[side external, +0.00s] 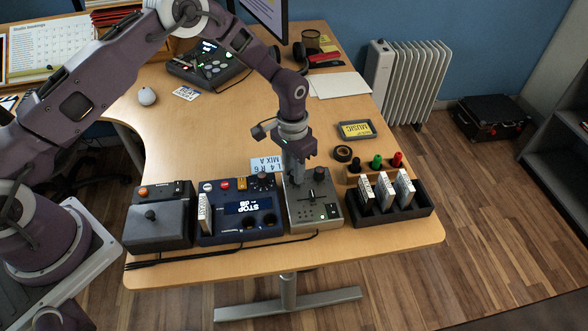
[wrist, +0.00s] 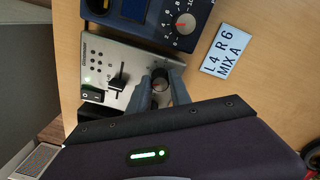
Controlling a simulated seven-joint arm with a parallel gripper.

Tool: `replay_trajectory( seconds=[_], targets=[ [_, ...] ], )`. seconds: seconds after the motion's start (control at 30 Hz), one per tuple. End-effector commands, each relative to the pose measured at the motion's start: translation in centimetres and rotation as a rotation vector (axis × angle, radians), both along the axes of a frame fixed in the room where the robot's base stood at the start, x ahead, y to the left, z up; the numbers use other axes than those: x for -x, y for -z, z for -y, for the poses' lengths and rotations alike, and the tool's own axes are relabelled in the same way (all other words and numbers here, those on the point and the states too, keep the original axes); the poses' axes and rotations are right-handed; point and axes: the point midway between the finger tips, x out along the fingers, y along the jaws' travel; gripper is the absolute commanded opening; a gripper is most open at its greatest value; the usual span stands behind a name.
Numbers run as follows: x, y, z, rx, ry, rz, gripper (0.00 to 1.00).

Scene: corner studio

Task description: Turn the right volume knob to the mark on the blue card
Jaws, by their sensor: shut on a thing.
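The light blue card (wrist: 228,50) lies flat on the desk and reads "L4 R6 MIX A"; it also shows in the side external view (side external: 268,165). My gripper (wrist: 160,86) points down over the grey control box (wrist: 108,52). Its fingers are shut on a dark knob (wrist: 160,84) on that box. The knob's pointer and scale cannot be read here. In the side external view my gripper (side external: 294,178) hides this knob. Another dark knob (side external: 319,174) shows right of the fingers there. A numbered dial knob (wrist: 186,24) with a red mark is on the neighbouring blue box.
The blue box (side external: 240,224) stands close on the left of the grey box. A black rack (side external: 426,212) with several upright white cartridges is on the right. Behind it a wooden holder (side external: 355,177) carries coloured pegs. The desk behind the card is mostly clear.

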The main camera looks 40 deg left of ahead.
Motion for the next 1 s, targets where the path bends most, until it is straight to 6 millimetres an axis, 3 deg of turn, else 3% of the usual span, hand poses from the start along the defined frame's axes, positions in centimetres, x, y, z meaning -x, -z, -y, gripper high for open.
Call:
replay_trajectory(
  seconds=[0.5,1.0],
  targets=[
    [-0.20,-0.08,-0.09,0.001,0.453,0.003,0.00],
    [-0.24,-0.10,-0.10,0.000,0.676,0.003,0.00]
  ],
)
